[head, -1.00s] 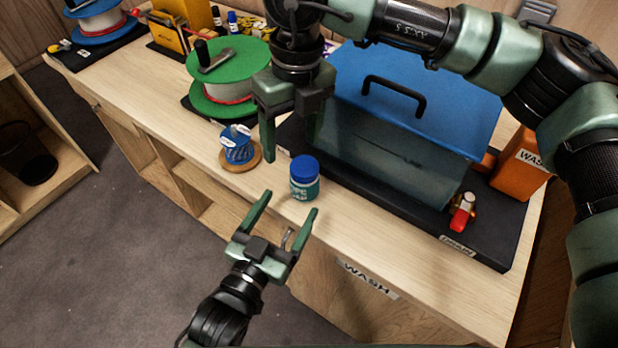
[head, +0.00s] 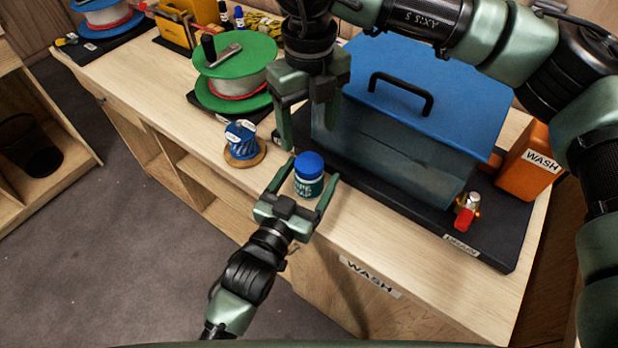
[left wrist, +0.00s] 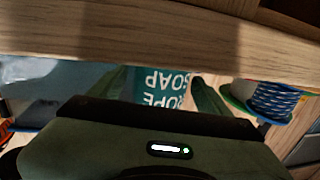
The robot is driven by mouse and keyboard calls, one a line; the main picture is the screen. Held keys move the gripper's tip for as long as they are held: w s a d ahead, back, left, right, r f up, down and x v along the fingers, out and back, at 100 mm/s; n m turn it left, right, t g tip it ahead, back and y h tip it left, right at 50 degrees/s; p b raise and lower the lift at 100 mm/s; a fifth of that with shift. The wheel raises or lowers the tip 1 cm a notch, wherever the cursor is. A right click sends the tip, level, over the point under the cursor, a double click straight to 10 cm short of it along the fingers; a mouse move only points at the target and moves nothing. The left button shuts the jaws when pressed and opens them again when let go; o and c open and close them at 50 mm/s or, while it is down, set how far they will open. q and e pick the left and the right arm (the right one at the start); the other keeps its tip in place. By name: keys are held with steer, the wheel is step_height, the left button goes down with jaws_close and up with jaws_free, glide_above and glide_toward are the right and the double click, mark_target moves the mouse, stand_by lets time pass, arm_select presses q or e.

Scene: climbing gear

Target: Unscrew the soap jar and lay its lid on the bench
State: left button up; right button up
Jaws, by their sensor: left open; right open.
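The soap jar (head: 309,185) stands upright near the front edge of the bench (head: 420,260), its blue lid (head: 309,165) on top. My left gripper (head: 309,170) is open, with one finger on each side of the jar's body. I cannot tell whether the fingers touch it. In the left wrist view the jar's label (left wrist: 165,88) shows upside down between the fingers. My right gripper (head: 309,130) is open and points down, above and behind the jar, beside the blue-lidded tank.
A blue-lidded tank (head: 380,150) on a black base stands right behind the jar. A spool of blue cord (head: 242,148) sits close on the left, with a green reel (head: 235,75) behind it. An orange wash container (head: 527,165) is at the right. The front bench strip right of the jar is clear.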

mark_target(309, 162)
arm_select(q)
jaws_close()
arm_select(e)
steer(key=m, duration=0.4)
steer(key=shift+m, duration=0.4)
steer(key=m, duration=0.7)
steer(key=shift+m, duration=0.4)
steer(key=m, duration=0.4)
steer(key=shift+m, duration=0.4)
steer(key=shift+f+m, duration=0.3)
steer(key=shift+f, duration=3.7)
